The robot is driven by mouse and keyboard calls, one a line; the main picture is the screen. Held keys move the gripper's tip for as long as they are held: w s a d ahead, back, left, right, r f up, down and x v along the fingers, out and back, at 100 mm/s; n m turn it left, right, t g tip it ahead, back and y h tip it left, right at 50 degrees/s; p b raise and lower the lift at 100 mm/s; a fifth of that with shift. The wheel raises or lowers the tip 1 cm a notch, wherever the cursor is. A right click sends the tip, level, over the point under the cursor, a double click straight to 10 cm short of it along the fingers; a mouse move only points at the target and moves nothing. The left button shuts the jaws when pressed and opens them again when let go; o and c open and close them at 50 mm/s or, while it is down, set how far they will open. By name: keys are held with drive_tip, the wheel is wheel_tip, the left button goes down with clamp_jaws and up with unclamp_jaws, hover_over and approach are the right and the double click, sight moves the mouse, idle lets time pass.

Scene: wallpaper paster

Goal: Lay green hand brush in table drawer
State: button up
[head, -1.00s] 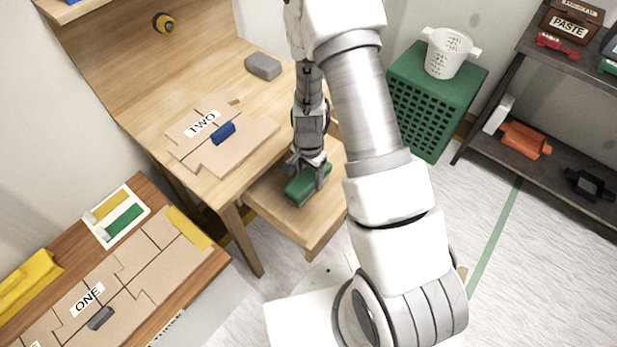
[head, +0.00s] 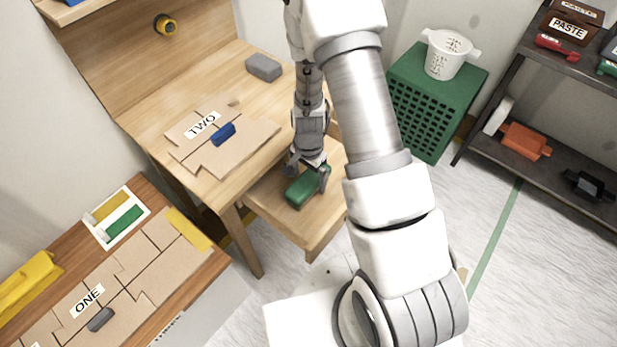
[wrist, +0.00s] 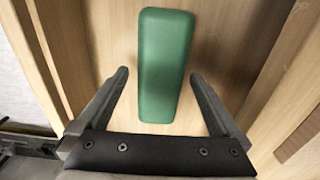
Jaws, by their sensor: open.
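The green hand brush (head: 306,186) lies in the pulled-out drawer (head: 267,204) of the wooden table. In the wrist view the brush (wrist: 164,65) shows as a long green block on the drawer's pale wooden floor (wrist: 215,50). My gripper (head: 309,170) is open just above the brush. In the wrist view its two fingers (wrist: 160,80) stand apart on either side of the brush's near end, with gaps between them and it. Part of the drawer is hidden behind my arm.
The wooden table (head: 215,90) carries a TWO panel (head: 240,147) with a blue handle and a grey block (head: 263,67). A green crate (head: 425,110) with a white cup (head: 448,55) stands to the right. A dark shelf (head: 560,165) is at far right.

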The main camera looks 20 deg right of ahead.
wheel_tip(320, 180, up, 11)
drive_tip(key=p, duration=0.2)
wheel_tip(320, 180, up, 11)
drive_tip(key=n+t, duration=0.1)
drive_tip(key=n, duration=0.2)
hover_over(308, 179)
drive_tip(key=s, duration=0.1)
drive_tip(key=s+r+n+t, duration=0.4)
drive_tip(key=s+r+n, duration=0.3)
drive_tip(key=s+r, duration=0.8)
wheel_tip(308, 179, up, 4)
drive_tip(key=shift+s+d+f+n+t, duration=0.1)
drive_tip(key=shift+s+d+n+t, duration=0.15)
drive_tip(key=shift+d+n, duration=0.2)
wheel_tip(308, 179, up, 4)
drive_tip(key=p, duration=0.4)
drive_tip(key=shift+r, duration=0.25)
